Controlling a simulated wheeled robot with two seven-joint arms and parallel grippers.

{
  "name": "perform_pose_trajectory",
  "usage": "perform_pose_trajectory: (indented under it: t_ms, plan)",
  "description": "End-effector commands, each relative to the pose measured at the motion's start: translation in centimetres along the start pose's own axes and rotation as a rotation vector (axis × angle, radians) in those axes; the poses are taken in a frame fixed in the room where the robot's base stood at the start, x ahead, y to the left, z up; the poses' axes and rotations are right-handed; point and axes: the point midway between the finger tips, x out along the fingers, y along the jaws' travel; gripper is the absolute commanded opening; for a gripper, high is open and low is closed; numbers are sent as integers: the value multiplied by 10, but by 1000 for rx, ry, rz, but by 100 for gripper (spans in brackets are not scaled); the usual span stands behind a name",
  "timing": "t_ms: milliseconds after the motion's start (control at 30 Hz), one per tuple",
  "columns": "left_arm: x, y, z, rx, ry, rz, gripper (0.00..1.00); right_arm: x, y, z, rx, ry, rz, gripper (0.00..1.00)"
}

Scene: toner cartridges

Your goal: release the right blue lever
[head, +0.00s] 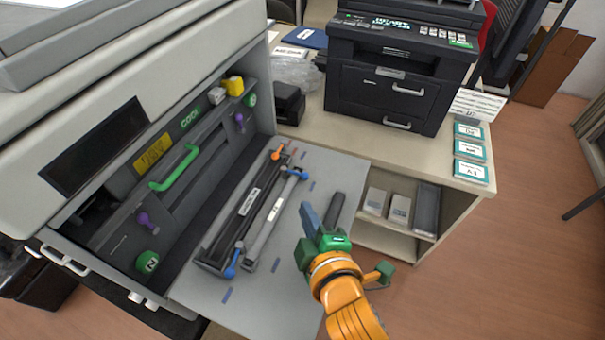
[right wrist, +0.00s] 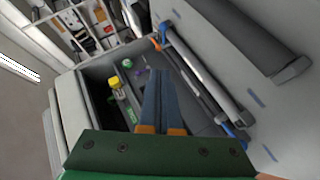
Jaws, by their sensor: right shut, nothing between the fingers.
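The right blue lever (head: 298,173) sits at the upper right end of the light grey cartridge on the open panel. It also shows in the right wrist view (right wrist: 164,27), beyond my fingers. Another blue lever (head: 232,263) is at the lower left end of the dark cartridge, and an orange lever (head: 277,152) is at its upper end. My right gripper (head: 306,208) is shut and empty, over the panel, right of the cartridges and apart from the lever. Its blue fingers (right wrist: 157,92) lie together in the right wrist view. My left gripper is out of view.
The open panel (head: 205,290) belongs to a large printer with a green handle (head: 174,168) and purple knobs inside. A dark cylinder (head: 336,207) lies on the panel beside my right gripper. A table with a black printer (head: 395,85) stands behind.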

Motion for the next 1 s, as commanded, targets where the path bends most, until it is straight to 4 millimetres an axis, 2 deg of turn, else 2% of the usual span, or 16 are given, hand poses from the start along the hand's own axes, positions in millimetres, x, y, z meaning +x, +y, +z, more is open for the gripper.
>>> perform_pose_trajectory:
  t_ms: [133,233,633,700,1000]
  plan:
    - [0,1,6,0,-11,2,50,3,0,0,0,-2,0,0]
    - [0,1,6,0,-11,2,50,14,0,0,0,-1,0,0]
    - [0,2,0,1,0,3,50,100,-1,1,2,-3,-2,0]
    - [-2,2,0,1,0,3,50,109,0,9,0,-5,-3,0]
    - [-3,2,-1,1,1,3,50,128,-1,29,3,-1,-3,0]
